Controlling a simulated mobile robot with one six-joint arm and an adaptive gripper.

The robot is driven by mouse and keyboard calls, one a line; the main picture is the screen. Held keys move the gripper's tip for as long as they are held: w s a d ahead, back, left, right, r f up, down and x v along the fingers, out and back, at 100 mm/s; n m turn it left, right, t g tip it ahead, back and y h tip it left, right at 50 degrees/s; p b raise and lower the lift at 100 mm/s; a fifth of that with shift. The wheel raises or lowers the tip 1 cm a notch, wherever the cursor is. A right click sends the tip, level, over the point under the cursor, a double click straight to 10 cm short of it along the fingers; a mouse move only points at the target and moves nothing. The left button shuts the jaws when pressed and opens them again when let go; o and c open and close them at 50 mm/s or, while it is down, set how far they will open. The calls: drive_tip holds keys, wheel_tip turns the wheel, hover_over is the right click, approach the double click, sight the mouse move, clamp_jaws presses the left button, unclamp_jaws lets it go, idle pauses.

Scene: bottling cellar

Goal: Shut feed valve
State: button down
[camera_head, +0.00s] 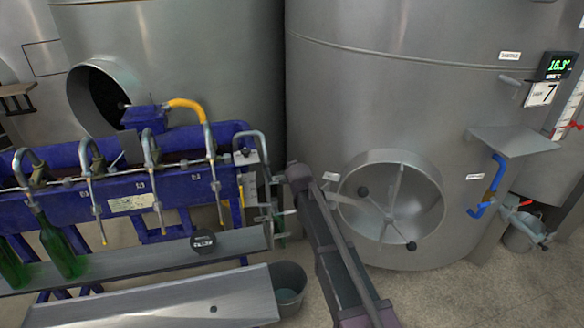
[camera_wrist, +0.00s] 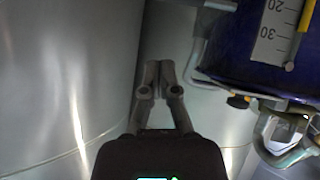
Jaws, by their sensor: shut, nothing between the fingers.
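My gripper (camera_wrist: 159,68) is shut and empty in the wrist view, its fingertips together in front of a pale metal surface. A blue tank with a scale (camera_wrist: 273,38) is at its upper right. A small dark knob with an orange part (camera_wrist: 238,102) sits under the tank's edge, apart from the fingers. In the head view, pipe fittings (camera_head: 262,200) stand at the right end of the blue bottling machine (camera_head: 128,200), close to the end of my arm. I cannot tell which fitting is the feed valve or how its handle stands. The gripper's fingers are not clear in the head view.
A large steel tank (camera_head: 400,100) with a round hatch (camera_head: 392,208) stands right of my arm. Green bottles (camera_head: 60,248) stand at the left. A grey bucket (camera_head: 289,288) sits beside the slanted metal tray (camera_head: 160,300).

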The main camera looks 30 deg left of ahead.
drive_tip(key=shift+d+p+v, duration=0.2)
drive_tip(key=shift+p+v, duration=0.8)
drive_tip(key=shift+v, duration=1.3)
drive_tip(key=shift+w, duration=0.2)
drive_tip(key=d+f+m+g+h, duration=0.2)
drive_tip(key=d+f+m+h, duration=0.1)
drive_tip(key=d, duration=1.4)
drive_tip(key=d+f+m+g+h, duration=0.1)
drive_tip(key=d+f+m+h, duration=0.15)
drive_tip(key=d, duration=1.45)
drive_tip(key=s+d+f+m+g, duration=0.1)
drive_tip(key=s+d+g, duration=0.1)
drive_tip(key=s+d, duration=0.3)
drive_tip(key=s+d+f+m+g+h, duration=0.1)
drive_tip(key=s+d, duration=0.4)
drive_tip(key=d, duration=0.6)
drive_tip(key=s+d+f+m+g, duration=0.1)
drive_tip(key=s+d+m+g, duration=0.2)
drive_tip(key=d, duration=0.6)
drive_tip(key=shift+s, duration=1.2)
